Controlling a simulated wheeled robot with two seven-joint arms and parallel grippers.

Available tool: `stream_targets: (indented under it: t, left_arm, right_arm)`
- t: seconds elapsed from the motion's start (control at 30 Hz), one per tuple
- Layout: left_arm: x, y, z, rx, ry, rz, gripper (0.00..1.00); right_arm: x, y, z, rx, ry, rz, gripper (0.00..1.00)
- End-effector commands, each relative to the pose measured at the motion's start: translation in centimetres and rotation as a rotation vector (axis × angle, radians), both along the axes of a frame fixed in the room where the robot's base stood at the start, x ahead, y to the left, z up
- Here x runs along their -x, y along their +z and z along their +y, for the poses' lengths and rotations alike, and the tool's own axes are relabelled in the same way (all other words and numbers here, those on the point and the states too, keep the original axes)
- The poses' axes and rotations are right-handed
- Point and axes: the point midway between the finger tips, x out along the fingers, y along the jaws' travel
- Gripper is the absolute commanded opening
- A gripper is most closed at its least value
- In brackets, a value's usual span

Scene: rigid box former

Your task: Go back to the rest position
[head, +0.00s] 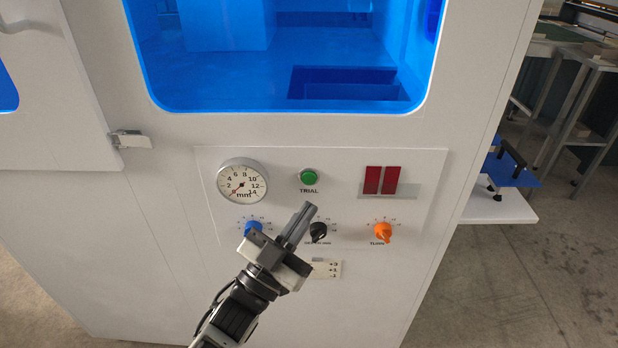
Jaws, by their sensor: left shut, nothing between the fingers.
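My left gripper (304,212) is in front of the white control panel (420,180), with its fingers together and nothing between them. Its fingertips point up and to the right, below the green TRIAL button (309,177). They overlap the left side of the black knob (318,232) in the picture; I cannot tell if they touch it. A blue knob (252,228) is left of the fingers, and an orange knob (383,233) is to the right. A round mm dial (242,182) is at the panel's upper left. My right gripper is not in view.
The white machine (150,230) fills most of the view, with a blue-lit window (240,80) above the panel. A door latch (128,139) sticks out at the left. A blue tray-like piece (511,170) and grey tables (590,60) stand right. Bare floor (490,280) shows at lower right.

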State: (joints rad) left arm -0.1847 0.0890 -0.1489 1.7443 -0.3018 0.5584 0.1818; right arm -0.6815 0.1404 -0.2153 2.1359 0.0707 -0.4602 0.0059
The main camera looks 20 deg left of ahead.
Motion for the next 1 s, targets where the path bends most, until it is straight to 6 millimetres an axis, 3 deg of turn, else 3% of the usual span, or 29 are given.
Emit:
stream_targets:
  t: [0.37, 0.47, 0.57, 0.63, 0.8, 0.9, 1.0]
  left_arm:
    - [0.0, -0.1, 0.0, 0.0, 0.0, 0.003, 0.0]
    - [0.4, -1.3, 0.3, 0.002, 0.02, 0.07, 0.0]
    - [1.6, -4.8, 0.9, 0.005, 0.066, 0.258, 0.0]
    - [3.5, -8.1, 1.2, 0.002, 0.097, 0.444, 0.0]
    - [9.9, -15.2, 1.0, -0.023, 0.116, 0.876, 0.0]
    - [13.1, -17.4, 0.6, -0.04, 0.103, 1.039, 0.0]
    - [14.9, -18.5, 0.3, -0.049, 0.092, 1.126, 0.0]
  right_arm:
    - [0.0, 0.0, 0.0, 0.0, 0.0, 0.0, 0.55]
    - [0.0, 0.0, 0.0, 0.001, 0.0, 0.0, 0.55]
    - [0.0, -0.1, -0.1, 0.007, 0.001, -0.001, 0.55]
    - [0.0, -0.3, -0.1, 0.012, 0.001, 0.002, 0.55]
    - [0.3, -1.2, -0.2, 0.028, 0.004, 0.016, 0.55]
    - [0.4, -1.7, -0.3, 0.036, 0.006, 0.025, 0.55]
    - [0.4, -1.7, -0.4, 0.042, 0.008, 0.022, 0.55]
